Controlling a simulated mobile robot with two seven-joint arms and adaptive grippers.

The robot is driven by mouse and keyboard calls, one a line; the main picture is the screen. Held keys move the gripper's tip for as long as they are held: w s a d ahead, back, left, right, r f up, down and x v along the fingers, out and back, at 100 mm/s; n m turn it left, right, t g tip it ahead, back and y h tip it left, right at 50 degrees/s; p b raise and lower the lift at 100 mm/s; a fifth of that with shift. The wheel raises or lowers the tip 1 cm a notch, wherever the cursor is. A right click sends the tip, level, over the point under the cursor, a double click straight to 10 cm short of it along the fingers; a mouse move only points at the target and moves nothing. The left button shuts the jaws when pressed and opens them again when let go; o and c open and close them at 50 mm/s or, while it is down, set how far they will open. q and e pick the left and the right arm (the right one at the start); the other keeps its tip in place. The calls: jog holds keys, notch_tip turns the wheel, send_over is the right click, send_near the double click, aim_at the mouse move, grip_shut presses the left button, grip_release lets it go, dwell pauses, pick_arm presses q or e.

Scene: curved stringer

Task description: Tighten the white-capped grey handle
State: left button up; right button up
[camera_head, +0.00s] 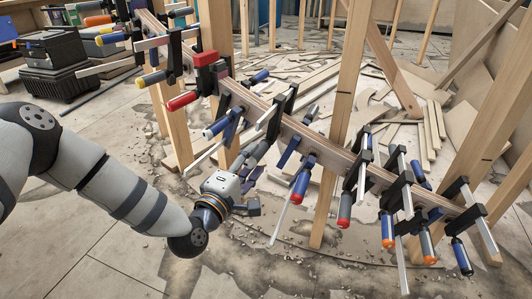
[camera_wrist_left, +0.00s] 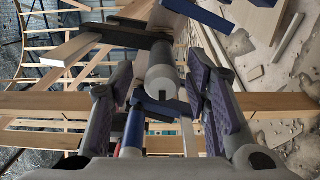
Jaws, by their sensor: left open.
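The grey handle (camera_wrist_left: 163,82) belongs to a clamp on the curved wooden stringer (camera_head: 320,135). In the wrist view its pale end points at the camera, between the two fingers of my left gripper (camera_wrist_left: 162,98). The fingers are open, with clear gaps on both sides of the handle. In the head view my left gripper (camera_head: 250,187) is just below and in front of the stringer, close to the grey handle (camera_head: 258,153). The handle's end is partly hidden there, so I cannot tell its cap color. My right gripper is not in view.
Several other clamps line the stringer, including a red one (camera_head: 207,72) and blue-handled ones (camera_head: 301,184) right of my gripper. Upright wooden posts (camera_head: 346,110) stand along it. Black tool cases (camera_head: 55,65) are at the left. Scrap wood (camera_head: 300,90) litters the floor behind.

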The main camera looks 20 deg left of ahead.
aim_at(262, 148)
pick_arm(q)
jog(key=w, duration=0.1)
jog(key=w+b, duration=0.1)
jog(key=w, duration=0.3)
jog(key=shift+w+d+f, duration=0.15)
jog(key=shift+d+f, duration=0.05)
jog(key=shift+d, duration=0.15)
jog(key=shift+w+d+r, duration=0.1)
jog(key=shift+w+r, duration=0.05)
jog(key=shift+w, duration=0.3)
grip_shut()
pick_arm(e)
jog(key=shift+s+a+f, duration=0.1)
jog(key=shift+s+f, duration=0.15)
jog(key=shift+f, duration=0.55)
